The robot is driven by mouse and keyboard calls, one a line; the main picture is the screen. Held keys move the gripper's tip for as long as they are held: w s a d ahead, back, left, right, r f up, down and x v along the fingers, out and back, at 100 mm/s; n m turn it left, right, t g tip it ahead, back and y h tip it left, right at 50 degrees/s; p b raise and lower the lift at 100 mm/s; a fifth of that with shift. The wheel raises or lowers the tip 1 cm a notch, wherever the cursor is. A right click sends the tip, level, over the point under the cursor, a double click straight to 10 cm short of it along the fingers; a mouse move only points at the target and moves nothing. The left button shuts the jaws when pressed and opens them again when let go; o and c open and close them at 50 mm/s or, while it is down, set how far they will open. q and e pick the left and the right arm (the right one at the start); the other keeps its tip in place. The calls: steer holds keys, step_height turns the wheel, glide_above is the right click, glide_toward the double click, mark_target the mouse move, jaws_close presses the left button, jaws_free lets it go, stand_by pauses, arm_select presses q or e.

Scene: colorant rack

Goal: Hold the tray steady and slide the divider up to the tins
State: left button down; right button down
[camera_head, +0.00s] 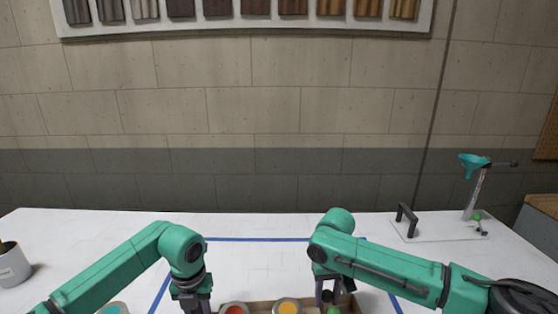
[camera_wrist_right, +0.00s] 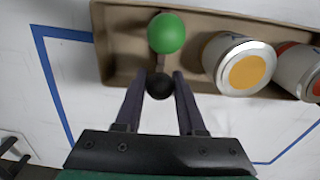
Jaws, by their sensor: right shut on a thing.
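The brown tray (camera_wrist_right: 118,40) lies on the white table, cut off at the bottom of the head view. A tin with an orange top (camera_head: 287,308) and a tin with a red top (camera_head: 235,310) stand in it; both also show in the right wrist view. The divider (camera_wrist_right: 162,62) crosses the tray, with a green ball and a black knob (camera_wrist_right: 159,87) on it, apart from the orange tin. My right gripper (camera_head: 327,298) is shut on the divider's black knob. My left gripper (camera_head: 196,305) is at the tray's left end; its fingertips are cut off.
Blue tape (camera_head: 255,239) outlines an area around the tray. A teal-topped tin (camera_head: 113,309) stands at lower left, and a pale pot (camera_head: 13,265) at far left. The table behind is clear.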

mark_target(295, 302)
arm_select(q)
steer(key=shift+d, duration=0.1)
arm_select(e)
steer(key=shift+a, duration=0.85)
steer(key=shift+s+a, duration=0.1)
steer(key=shift+a, duration=0.05)
steer(key=shift+a, duration=0.85)
steer(key=shift+s+a, duration=0.15)
steer(key=shift+a, duration=1)
steer(key=shift+s+a, duration=0.1)
steer(key=shift+a, duration=0.75)
